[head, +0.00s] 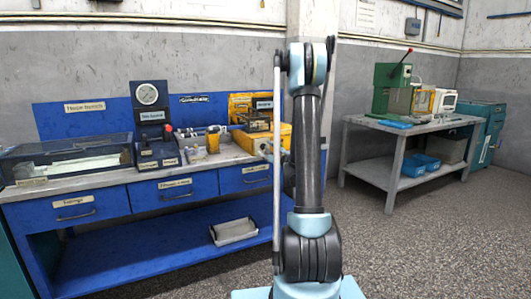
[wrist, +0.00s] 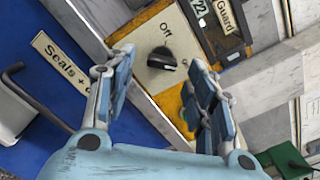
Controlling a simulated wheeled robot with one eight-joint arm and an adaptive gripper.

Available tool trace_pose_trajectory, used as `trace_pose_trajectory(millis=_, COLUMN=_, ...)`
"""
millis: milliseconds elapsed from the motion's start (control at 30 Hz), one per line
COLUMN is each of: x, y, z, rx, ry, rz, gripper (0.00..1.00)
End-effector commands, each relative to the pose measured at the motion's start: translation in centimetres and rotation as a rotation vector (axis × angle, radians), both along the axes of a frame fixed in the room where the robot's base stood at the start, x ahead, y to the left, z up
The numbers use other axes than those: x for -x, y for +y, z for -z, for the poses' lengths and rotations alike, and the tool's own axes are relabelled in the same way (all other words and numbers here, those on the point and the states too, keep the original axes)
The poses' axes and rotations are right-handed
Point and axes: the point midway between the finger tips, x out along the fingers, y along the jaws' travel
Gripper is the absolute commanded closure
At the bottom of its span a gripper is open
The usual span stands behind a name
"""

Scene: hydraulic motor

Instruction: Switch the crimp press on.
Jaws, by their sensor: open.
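A black rotary knob (wrist: 162,61) sits on a cream plate (wrist: 145,38) marked "Off" in the wrist view. Its grip lies roughly crosswise in the picture; which mark it points to I cannot tell. The plate is on a yellow-edged machine, which appears to be the yellow unit (head: 262,141) at the bench's right end in the head view. My gripper (wrist: 163,66) is open, with one finger on each side of the knob in the picture. Contact cannot be seen. The right finger covers part of the plate.
A label reading "Guard" (wrist: 228,14) is beside the plate. A blue drawer front (wrist: 35,80) with a "Seals" label lies left. In the head view, a blue bench (head: 100,205) holds a gauge unit (head: 150,115). A grey table (head: 375,124) with a green press (head: 388,88) stands right.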

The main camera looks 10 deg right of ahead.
Motion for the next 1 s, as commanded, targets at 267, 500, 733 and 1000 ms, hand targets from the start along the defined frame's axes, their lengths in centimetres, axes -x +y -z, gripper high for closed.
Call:
trace_pose_trajectory(millis=267, x=5.2, y=-1.8, z=0.0, rx=0.000, ry=0.000, rz=0.003, gripper=0.50)
trace_pose_trajectory(millis=500, x=8.2, y=-2.7, z=0.1, rx=0.000, ry=0.001, rz=0.001, gripper=0.50)
trace_pose_trajectory(millis=733, x=9.0, y=-2.9, z=0.1, rx=0.000, ry=0.001, rz=0.001, gripper=0.50)
trace_pose_trajectory(millis=1000, x=9.0, y=-2.9, z=0.1, rx=0.003, ry=0.001, rz=-0.001, gripper=0.50)
